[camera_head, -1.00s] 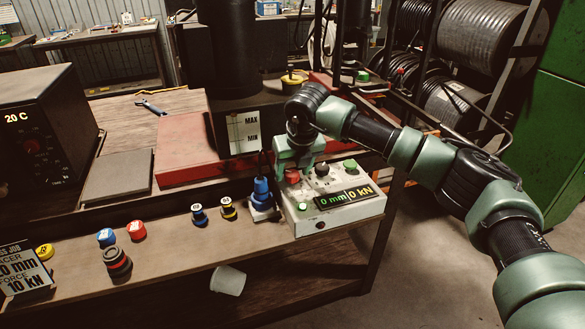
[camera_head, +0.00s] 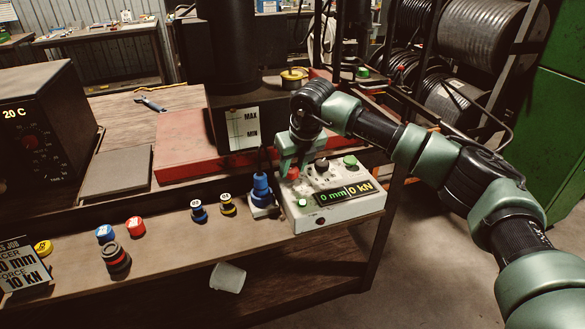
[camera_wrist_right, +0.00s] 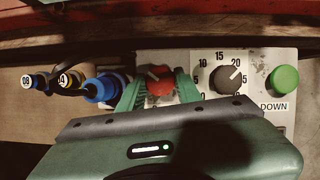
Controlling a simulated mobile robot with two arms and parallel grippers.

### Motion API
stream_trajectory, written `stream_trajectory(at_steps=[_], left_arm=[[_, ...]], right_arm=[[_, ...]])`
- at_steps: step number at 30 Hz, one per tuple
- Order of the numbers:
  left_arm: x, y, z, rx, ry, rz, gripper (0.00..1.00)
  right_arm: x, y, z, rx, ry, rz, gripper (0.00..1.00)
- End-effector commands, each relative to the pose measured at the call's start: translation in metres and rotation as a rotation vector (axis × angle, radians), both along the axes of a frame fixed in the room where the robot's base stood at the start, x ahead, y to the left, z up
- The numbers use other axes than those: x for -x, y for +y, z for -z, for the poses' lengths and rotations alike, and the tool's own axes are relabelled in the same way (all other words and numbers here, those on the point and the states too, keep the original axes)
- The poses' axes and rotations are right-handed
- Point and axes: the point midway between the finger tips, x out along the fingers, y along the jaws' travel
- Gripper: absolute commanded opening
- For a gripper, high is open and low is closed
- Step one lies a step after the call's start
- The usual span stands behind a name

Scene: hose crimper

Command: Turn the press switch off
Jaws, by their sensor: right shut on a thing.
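The press control box (camera_head: 340,208) is light grey and stands at the right end of the bench shelf. Its red switch (camera_head: 293,173) is on the top left of the box, partly hidden by my right gripper (camera_head: 290,168). In the right wrist view the red switch (camera_wrist_right: 159,82) sits between the two green fingers of the right gripper (camera_wrist_right: 160,90), which is shut on it. The box display (camera_head: 345,192) reads 0 mm and 0 kN. My left gripper is not in view.
A black dial (camera_wrist_right: 230,79) and a green DOWN button (camera_wrist_right: 284,80) are right of the switch. A blue plug-like part (camera_head: 262,190) stands close on the left. The red press base (camera_head: 180,150) is behind. Several small coloured pieces stand on the shelf.

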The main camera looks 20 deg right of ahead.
Motion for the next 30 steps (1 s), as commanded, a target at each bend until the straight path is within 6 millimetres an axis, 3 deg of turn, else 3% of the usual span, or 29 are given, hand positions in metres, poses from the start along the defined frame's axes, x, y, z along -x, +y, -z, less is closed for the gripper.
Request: stream_trajectory(at_steps=[11, 30], left_arm=[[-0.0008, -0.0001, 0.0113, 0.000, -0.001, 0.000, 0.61], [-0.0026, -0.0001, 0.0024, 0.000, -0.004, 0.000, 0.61]], right_arm=[[-0.0015, -0.0026, -0.0006, -0.004, -0.002, -0.332, 0.00], [-0.0046, -0.0046, -0.0026, -0.005, -0.002, -0.937, 0.00]])
